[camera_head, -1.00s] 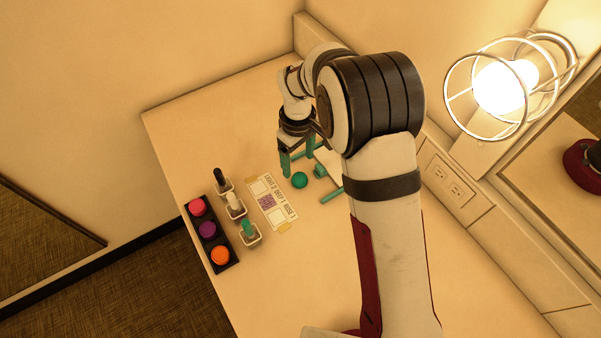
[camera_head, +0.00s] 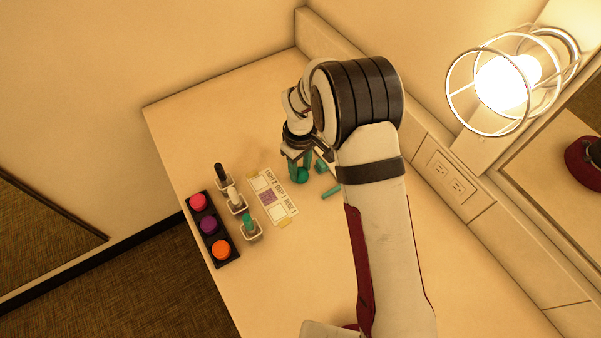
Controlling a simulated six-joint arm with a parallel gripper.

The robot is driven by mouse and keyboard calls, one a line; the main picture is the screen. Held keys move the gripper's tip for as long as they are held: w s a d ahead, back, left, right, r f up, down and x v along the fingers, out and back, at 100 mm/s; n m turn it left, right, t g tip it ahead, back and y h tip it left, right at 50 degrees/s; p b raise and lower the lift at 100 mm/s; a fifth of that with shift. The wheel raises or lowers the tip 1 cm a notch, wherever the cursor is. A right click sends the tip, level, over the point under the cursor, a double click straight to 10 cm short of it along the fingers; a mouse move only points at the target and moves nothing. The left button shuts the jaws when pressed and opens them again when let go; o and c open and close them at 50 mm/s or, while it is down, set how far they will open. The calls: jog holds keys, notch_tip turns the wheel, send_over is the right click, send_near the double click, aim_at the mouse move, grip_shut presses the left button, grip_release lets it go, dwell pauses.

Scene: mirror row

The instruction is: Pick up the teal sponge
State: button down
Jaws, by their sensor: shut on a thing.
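The round teal sponge (camera_head: 302,176) sits low between the teal fingertips of my gripper (camera_head: 299,168). My gripper points down over the table and is shut on the sponge. The fingers and the arm hide part of it. I cannot tell whether the sponge still touches the table.
A teal stick (camera_head: 331,193) and another teal piece (camera_head: 320,167) lie just right of the gripper. A printed card (camera_head: 283,197) lies to the left. Beyond it stand small holders (camera_head: 251,231) and a black tray (camera_head: 233,260) with pink, purple and orange rounds. A caged lamp (camera_head: 505,82) glows at right.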

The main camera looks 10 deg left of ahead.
jog(key=r, duration=0.4)
jog(key=shift+d+r, duration=0.2)
jog(key=shift+r, duration=0.05)
jog(key=d+r, duration=0.6)
jog(key=d, duration=0.5)
jog(key=shift+s+r, duration=0.25)
jog(key=shift+s, duration=0.15)
jog(key=shift+d, duration=0.1)
jog(key=c, duration=1.1)
grip_release()
jog(key=shift+c, duration=0.2)
grip_shut()
send_near(302, 172)
jog(key=s+a+f, duration=0.2)
jog(key=s+a, duration=0.4)
jog(key=shift+d+f, duration=0.15)
jog(key=shift+f, duration=2.5)
